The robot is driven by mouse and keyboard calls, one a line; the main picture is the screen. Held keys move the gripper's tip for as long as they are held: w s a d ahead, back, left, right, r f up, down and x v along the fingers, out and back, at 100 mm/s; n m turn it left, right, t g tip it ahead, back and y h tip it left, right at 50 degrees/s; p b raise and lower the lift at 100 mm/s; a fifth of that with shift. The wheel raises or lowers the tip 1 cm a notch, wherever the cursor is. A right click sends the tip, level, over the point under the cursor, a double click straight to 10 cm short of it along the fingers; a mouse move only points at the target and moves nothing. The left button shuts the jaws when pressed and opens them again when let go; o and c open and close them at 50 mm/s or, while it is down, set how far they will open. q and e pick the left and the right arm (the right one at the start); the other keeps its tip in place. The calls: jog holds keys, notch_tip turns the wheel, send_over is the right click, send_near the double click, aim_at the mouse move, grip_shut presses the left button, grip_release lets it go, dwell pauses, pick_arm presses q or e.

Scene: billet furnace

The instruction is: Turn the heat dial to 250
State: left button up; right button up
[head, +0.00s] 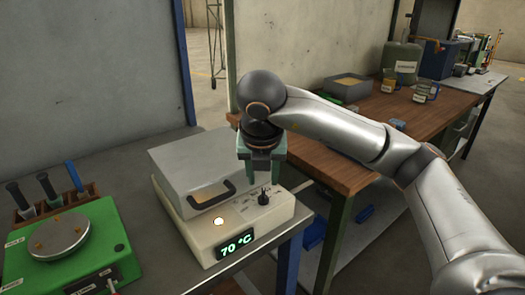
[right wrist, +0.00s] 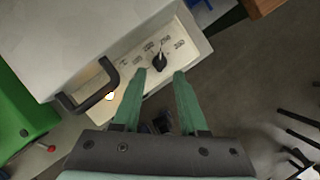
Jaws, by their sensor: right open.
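The billet furnace (head: 205,215) is a cream box with a grey lid and a black handle (head: 213,195). Its display (head: 236,247) reads 70 °C in green. The black heat dial (head: 264,195) stands on the top panel right of the handle, with small markings around it. In the right wrist view the dial (right wrist: 160,60) lies just beyond the fingertips, roughly between them. My right gripper (head: 261,188) has green fingers, open and empty, just above the dial; contact is not visible. My left gripper is not in view.
A green hotplate device (head: 75,245) stands left of the furnace, with a rack of black-handled tools (head: 45,190) behind it. A round light (head: 218,221) glows on the furnace. A wooden bench (head: 400,125) with a grey tray (head: 346,86) and jars is behind right.

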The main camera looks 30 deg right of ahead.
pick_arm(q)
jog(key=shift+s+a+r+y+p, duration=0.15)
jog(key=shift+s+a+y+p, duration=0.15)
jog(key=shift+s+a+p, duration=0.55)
pick_arm(e)
jog(key=v, duration=0.7)
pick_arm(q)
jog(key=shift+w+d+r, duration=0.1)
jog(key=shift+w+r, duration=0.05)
